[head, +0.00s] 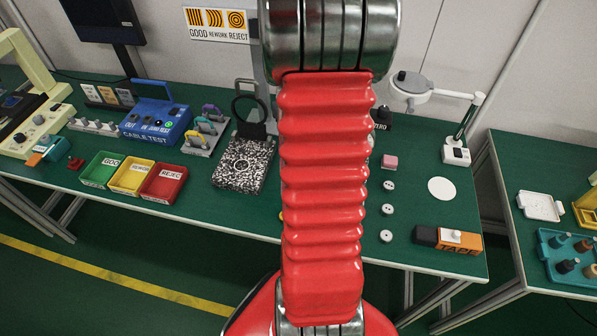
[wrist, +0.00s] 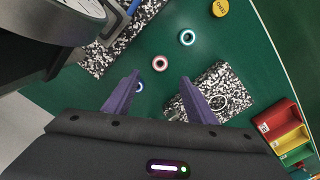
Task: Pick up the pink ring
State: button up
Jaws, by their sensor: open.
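The pink ring (wrist: 160,63) lies flat on the green tabletop in the wrist view, a little beyond the gap between my fingertips. My gripper (wrist: 158,84) is open and empty, with purple fingers spread on either side; no finger touches the pink ring. Another small pale bluish ring (wrist: 139,87) lies close to the left finger. In the head view, my red arm stands in front of the middle of the table, and neither the gripper nor the pink ring shows.
A speckled block (wrist: 227,78) is close to the right finger; it also shows in the head view (head: 242,165). Another speckled block (wrist: 97,58) is left. A yellow disc (wrist: 221,7) lies at the top. Red (head: 164,184), yellow and green trays stand left of the block.

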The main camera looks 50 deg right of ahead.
notch_tip(320, 180, down, 6)
jog(key=shift+r, duration=0.1)
dwell(0.4)
jog(key=shift+f, duration=2.65)
jog(key=shift+c, duration=0.2)
jog(key=c, duration=1.1)
